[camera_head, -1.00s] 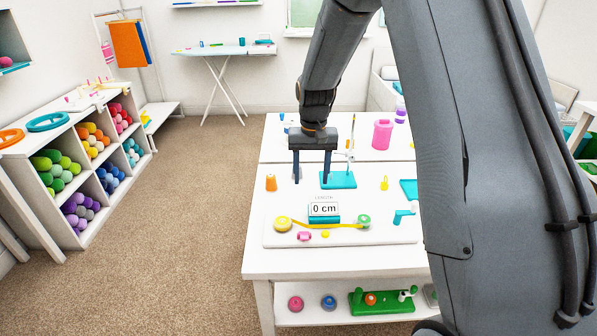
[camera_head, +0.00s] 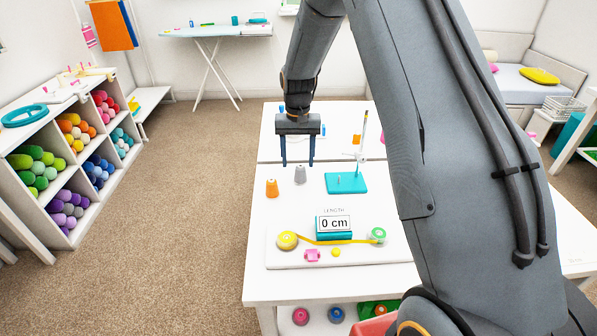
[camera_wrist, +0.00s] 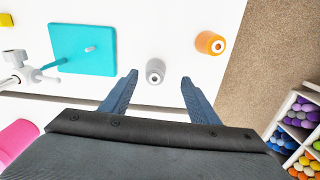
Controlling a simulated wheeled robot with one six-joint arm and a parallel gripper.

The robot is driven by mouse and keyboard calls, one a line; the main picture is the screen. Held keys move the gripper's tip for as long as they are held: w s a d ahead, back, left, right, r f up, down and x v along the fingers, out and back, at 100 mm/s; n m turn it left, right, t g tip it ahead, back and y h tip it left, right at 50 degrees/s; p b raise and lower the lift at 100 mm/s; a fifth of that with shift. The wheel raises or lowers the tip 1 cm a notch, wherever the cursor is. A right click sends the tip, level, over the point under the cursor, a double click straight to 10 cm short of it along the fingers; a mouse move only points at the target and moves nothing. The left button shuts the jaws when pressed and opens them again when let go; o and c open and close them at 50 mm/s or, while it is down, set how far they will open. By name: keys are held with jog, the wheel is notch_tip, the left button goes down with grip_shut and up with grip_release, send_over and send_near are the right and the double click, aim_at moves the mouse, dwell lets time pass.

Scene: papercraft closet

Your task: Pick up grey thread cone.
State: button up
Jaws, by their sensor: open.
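The grey thread cone (camera_head: 300,175) stands upright on the white table, between an orange cone (camera_head: 272,188) and a teal stand base (camera_head: 346,183). My gripper (camera_head: 298,164) is open and empty, pointing down on the far side of the grey cone in the head view. In the wrist view the grey cone (camera_wrist: 155,70) lies just ahead of the gap between my open fingertips (camera_wrist: 158,80), apart from both. The orange cone (camera_wrist: 210,43) is to its right there.
The teal base (camera_wrist: 82,48) with its metal rod is left of the cone in the wrist view. A ribbon-measuring board with a "0 cm" display (camera_head: 334,224) sits nearer on the table. A shelf of coloured rolls (camera_head: 70,165) stands to the left.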

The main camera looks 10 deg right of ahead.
aim_at(300, 172)
jog(key=shift+d+f, duration=0.45)
jog(key=shift+f, duration=0.25)
jog(key=shift+f+p, duration=1.35)
jog(key=shift+f, duration=1)
jog(key=c, duration=1.1)
jog(key=shift+w, duration=0.1)
